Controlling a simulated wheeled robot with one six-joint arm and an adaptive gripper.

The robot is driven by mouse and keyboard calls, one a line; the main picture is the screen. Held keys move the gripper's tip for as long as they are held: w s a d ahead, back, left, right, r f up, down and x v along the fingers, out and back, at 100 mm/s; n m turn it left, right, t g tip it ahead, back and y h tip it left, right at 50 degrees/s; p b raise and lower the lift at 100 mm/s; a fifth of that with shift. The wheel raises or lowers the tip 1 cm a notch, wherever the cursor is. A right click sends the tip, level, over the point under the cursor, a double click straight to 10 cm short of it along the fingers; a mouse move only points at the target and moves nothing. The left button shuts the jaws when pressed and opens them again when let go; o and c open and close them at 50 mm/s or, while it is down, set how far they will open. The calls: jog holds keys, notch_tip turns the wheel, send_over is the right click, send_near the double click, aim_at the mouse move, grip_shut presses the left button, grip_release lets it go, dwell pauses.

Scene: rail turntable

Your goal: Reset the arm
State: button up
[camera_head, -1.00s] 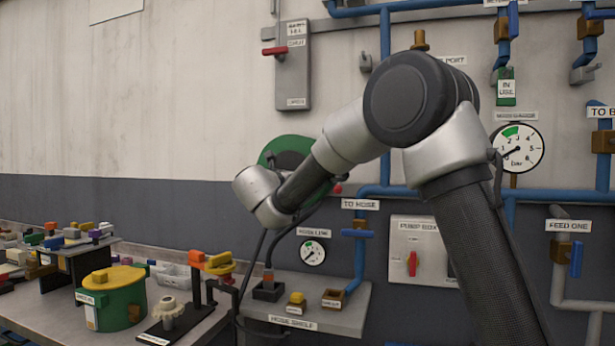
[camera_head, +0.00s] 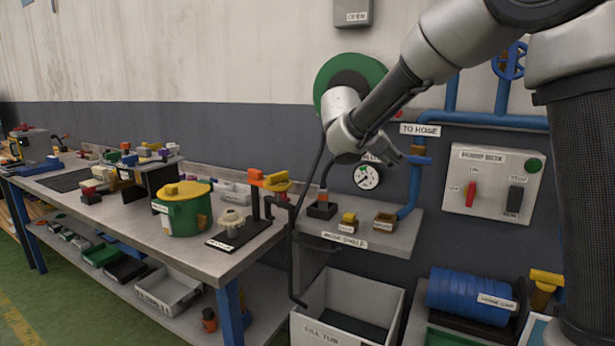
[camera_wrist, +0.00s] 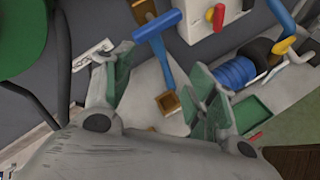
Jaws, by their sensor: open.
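My gripper shows in the wrist view (camera_wrist: 158,92), its two green-padded fingers spread apart with nothing between them. In the head view its end (camera_head: 395,150) hangs in the air in front of the wall, above the hose shelf (camera_head: 405,240) and near the blue pipe labelled "TO HOSE". My arm reaches in from the upper right, and its wrist partly covers the green hose reel (camera_head: 330,78) on the wall. The gripper's fingers are small and partly hidden in the head view.
A workbench (camera_head: 130,225) at left holds a green pot (camera_head: 185,217) with a yellow lid and several small parts. A fill tub (camera_head: 395,297) stands below the hose shelf. The pump box (camera_head: 495,160) and a blue hose coil (camera_head: 465,296) are at right. Green floor is clear at lower left.

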jog(key=s+d+f+m+g+y, duration=0.25)
jog(key=s+d+m, duration=0.25)
jog(key=s, duration=0.5)
jog(key=s+d+f+m+g+y, duration=0.2)
jog(key=s+d+f+m+g, duration=0.3)
jog(key=s, duration=0.5)
jog(key=s+d+m+t+y, duration=0.2)
jog(key=s+m, duration=0.7)
jog(key=s, duration=0.8)
jog(key=shift+r+t+y, duration=0.4)
jog(key=shift+t+y, duration=0.35)
jog(key=shift+y, duration=0.5)
